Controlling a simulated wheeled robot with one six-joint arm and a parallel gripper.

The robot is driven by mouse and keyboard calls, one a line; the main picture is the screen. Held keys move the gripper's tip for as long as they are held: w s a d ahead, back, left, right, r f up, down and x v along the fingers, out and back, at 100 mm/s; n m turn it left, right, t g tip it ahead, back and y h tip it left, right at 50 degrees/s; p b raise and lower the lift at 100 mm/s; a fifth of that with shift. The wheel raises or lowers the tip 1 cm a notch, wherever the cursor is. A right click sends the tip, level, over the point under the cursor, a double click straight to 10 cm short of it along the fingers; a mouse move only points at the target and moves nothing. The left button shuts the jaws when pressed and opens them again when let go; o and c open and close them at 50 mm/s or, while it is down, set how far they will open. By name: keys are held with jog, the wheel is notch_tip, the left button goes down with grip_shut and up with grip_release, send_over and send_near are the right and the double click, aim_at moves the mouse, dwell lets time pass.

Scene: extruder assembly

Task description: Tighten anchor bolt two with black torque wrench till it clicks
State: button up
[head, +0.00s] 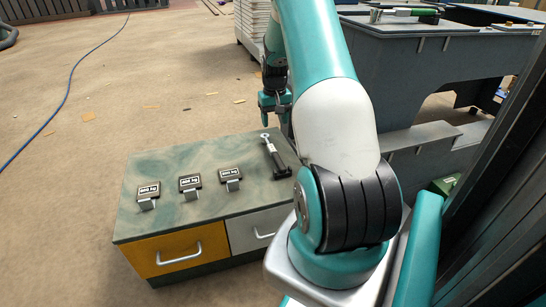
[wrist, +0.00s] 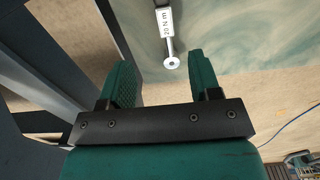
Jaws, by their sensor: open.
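The black torque wrench (head: 278,158) lies on the green-topped cabinet, with its bright ring end toward the back. In the wrist view, the wrench (wrist: 167,24) shows a white label reading 20 N m, and its ring end lies ahead of the space between my fingers. My gripper (head: 274,110) is beyond the cabinet's back edge, apart from the wrench. In the wrist view, my gripper (wrist: 160,78) is open with nothing between its fingers. I cannot make out anchor bolt two in either view.
The cabinet top (head: 160,218) also bears three small labelled blocks (head: 190,183). A green-handled tool (head: 408,12) lies on the large grey machine (head: 420,70) at the back right. A blue cable (head: 67,90) crosses the open floor at left.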

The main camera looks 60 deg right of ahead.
jog(key=b, duration=0.3)
send_over(273, 149)
notch_tip(273, 149, down, 7)
jog(key=shift+s+d+f, duration=0.15)
jog(key=f+b, duration=0.2)
jog(key=f, duration=0.1)
jog(key=f+b, duration=0.1)
jog(key=f, duration=0.1)
jog(key=shift+a+f+b, duration=0.15)
jog(key=shift+a+b, duration=0.1)
jog(key=shift+b, duration=0.1)
grip_shut()
